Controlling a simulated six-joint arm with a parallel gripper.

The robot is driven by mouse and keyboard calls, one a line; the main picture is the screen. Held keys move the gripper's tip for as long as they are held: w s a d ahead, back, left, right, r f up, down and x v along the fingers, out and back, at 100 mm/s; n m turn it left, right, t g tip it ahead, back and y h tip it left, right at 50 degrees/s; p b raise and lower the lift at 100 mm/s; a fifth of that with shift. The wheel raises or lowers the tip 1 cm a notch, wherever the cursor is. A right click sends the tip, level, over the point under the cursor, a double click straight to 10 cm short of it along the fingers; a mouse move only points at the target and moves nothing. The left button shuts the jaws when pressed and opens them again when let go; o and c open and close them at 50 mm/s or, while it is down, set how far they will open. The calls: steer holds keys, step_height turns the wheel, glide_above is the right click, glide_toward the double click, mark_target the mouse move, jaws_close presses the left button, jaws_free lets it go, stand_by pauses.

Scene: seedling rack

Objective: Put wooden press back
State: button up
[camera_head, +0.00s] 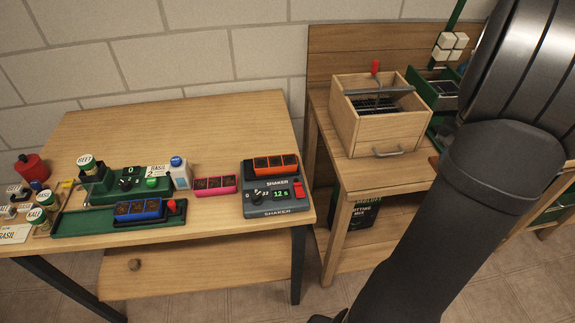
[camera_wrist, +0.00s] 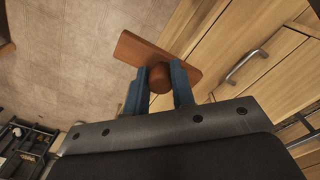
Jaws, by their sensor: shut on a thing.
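My gripper (camera_wrist: 158,84) shows in the wrist view, its two blue fingers shut on the round knob of the wooden press (camera_wrist: 156,50). The press is a reddish-brown flat board with a round knob. It is held in the air, with the floor and a wooden front with a metal handle behind it. In the head view my dark arm fills the right side, and neither my fingers nor the press can be made out there.
The left table carries an orange tray on the shaker (camera_head: 268,198), a pink tray (camera_head: 214,185), a blue tray (camera_head: 139,210) and labelled jars. A wooden box (camera_head: 378,115) with a metal handle stands on the right bench (camera_head: 352,178). A green drawer unit (camera_head: 432,88) stands beside it.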

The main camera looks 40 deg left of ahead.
stand_by(0.4)
steer(key=s+a+n, duration=0.3)
steer(key=a+n, duration=0.7)
steer(key=a, duration=2.3)
steer(key=s+a+n, duration=0.8)
steer(key=s+a, duration=1.4)
steer(key=a, duration=0.3)
steer(key=shift+w+d+f, duration=0.1)
steer(key=shift+d+f, duration=0.05)
steer(key=shift+f, duration=2.85)
steer(key=shift+d+f, duration=0.1)
steer(key=shift+f, duration=2.85)
steer(key=shift+f, duration=0.6)
steer(key=o, duration=0.9)
steer(key=shift+o, duration=0.2)
